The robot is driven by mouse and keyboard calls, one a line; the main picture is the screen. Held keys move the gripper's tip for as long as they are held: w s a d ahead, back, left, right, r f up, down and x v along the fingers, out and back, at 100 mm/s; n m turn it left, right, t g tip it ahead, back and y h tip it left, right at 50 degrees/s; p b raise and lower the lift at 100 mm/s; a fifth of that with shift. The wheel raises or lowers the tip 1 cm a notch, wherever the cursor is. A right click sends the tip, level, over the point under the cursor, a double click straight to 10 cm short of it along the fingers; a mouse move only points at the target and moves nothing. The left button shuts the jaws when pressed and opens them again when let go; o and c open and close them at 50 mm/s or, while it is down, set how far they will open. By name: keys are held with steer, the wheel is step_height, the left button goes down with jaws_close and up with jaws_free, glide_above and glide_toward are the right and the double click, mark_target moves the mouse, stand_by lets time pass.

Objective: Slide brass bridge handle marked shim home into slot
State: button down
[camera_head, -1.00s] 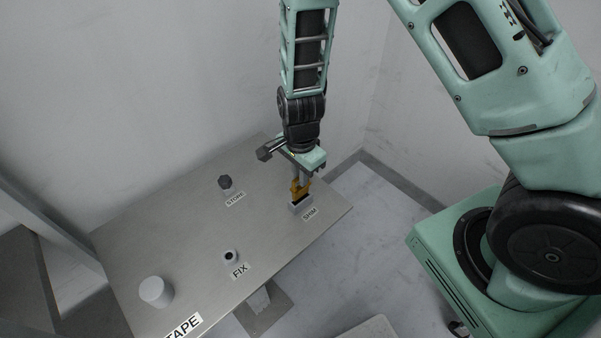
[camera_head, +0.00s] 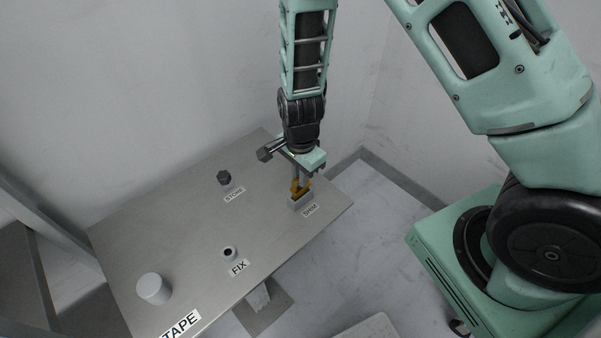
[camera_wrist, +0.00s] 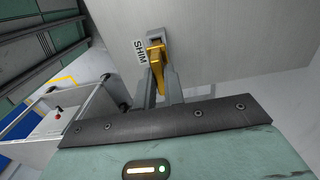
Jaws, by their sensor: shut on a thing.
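The brass bridge handle (camera_head: 298,187) stands at the grey slot block (camera_head: 301,205) by the SHIM label (camera_head: 310,210), near the table's right end. My gripper (camera_head: 300,183) is above the block, pointing down, shut on the brass handle. In the wrist view the brass handle (camera_wrist: 155,56) lies between the fingers of my gripper (camera_wrist: 158,80), with the grey block (camera_wrist: 157,34) just beyond it. The handle's lower part is hidden in or behind the block, so I cannot tell how deep it sits.
On the metal table (camera_head: 180,225) are a dark knob (camera_head: 224,177) by the STORE label, a small round socket (camera_head: 229,253) by the FIX label, and a white cylinder (camera_head: 153,288) near the TAPE label. The table between them is clear.

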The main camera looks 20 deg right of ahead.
steer(key=shift+f+b, duration=0.9)
steer(key=shift+f, duration=0.45)
steer(key=c, duration=1.4)
jaws_free()
steer(key=shift+r, duration=0.1)
step_height(320, 180, up, 17)
steer(key=shift+r, duration=0.15)
steer(key=s+a+r+n+b, duration=0.1)
steer(key=s+a+n+b, duration=0.1)
steer(key=s+n, duration=0.8)
steer(key=s+a+r+n+b, duration=0.1)
steer(key=s+a+n, duration=0.3)
steer(key=s+n, duration=0.6)
steer(key=shift+a+r+n+y+b, duration=0.15)
steer(key=shift+r+n+y+b, duration=0.35)
steer(key=shift+n, duration=0.6)
